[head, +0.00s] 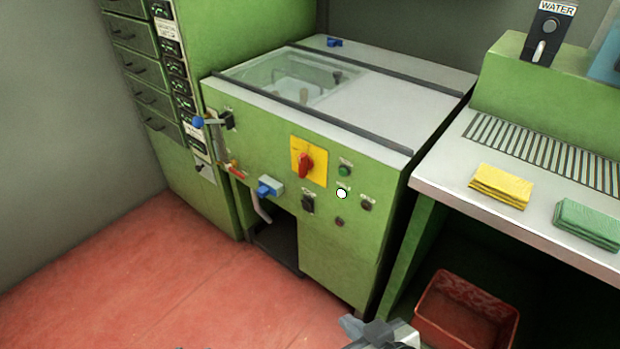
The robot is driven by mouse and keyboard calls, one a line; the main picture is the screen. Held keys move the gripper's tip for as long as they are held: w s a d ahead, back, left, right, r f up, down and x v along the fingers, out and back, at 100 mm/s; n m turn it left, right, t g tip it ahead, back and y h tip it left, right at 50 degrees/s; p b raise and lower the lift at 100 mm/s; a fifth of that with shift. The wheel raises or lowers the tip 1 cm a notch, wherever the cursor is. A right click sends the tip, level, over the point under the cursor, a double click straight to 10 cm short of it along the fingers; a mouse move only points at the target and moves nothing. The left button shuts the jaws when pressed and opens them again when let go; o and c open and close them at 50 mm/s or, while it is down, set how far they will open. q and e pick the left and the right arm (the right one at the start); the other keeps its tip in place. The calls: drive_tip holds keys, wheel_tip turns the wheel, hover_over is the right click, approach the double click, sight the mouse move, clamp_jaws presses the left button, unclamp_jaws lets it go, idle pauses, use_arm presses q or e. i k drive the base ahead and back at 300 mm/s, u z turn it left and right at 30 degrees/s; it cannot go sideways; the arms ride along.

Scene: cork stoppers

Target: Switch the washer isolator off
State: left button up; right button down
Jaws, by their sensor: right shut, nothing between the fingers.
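The washer isolator is a red rotary handle (305,166) on a yellow plate (317,172) on the front of the green washer cabinet (335,250). The handle looks roughly upright with a slight tilt; its exact setting is too small to read. My right gripper (362,327) shows at the bottom edge, partly cut off by the frame. It is shut and empty, well below the isolator and apart from the cabinet. My left gripper is not in view.
A green button (345,170), a white round spot (341,193) and dark switches are right of and below the isolator. A blue-handled valve (269,187) is lower left. A counter (450,185) with yellow (500,186) and green cloths (588,222) stands right, above a red crate (466,312).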

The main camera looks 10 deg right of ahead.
sight(305, 163)
drive_tip(key=k, duration=1.2)
drive_tip(key=u, duration=0.55)
drive_tip(key=i, duration=0.65)
drive_tip(key=u, duration=0.5)
drive_tip(key=i, duration=0.9)
drive_tip(key=z, duration=1.05)
drive_tip(key=i, duration=0.6)
drive_tip(key=z, duration=0.6)
